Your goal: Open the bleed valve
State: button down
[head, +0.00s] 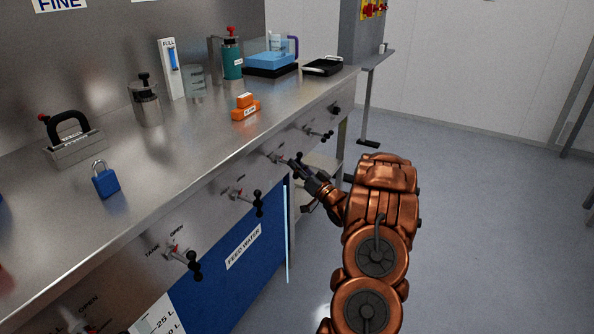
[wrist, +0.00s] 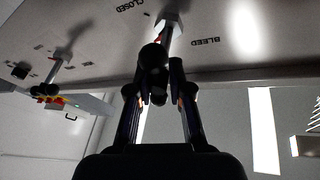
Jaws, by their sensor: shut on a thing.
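The bleed valve (head: 277,158) is on the front panel under the steel counter, the one my gripper (head: 306,174) reaches in the head view. In the wrist view its black ball-ended handle (wrist: 153,56) stands between the two fingers of my gripper (wrist: 157,90), which are shut on it. Part of the handle is hidden by the fingers.
Other black-handled valves sit along the same panel: one to the right (head: 318,132), one to the left (head: 246,196) and a tank valve (head: 184,259). The floor (head: 480,210) at right is clear.

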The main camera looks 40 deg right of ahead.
jog(key=n, duration=0.1)
jog(key=n+y+b, duration=0.1)
jog(key=n, duration=0.1)
jog(key=n+t+y+b, duration=0.1)
jog(key=n, duration=0.1)
jog(key=shift+d+f, duration=0.15)
jog(key=shift+d, duration=0.15)
jog(key=shift+n+y+b, duration=0.3)
jog(key=shift+n+y, duration=0.1)
jog(key=shift+n, duration=0.1)
jog(key=shift+r, duration=0.2)
jog(key=c, duration=1.3)
grip_release()
jog(key=shift+o, duration=0.6)
jog(key=shift+a, duration=0.1)
jog(key=shift+n, duration=0.3)
jog(key=v, duration=1.2)
jog(key=shift+f, duration=0.15)
jog(key=shift+w, duration=0.1)
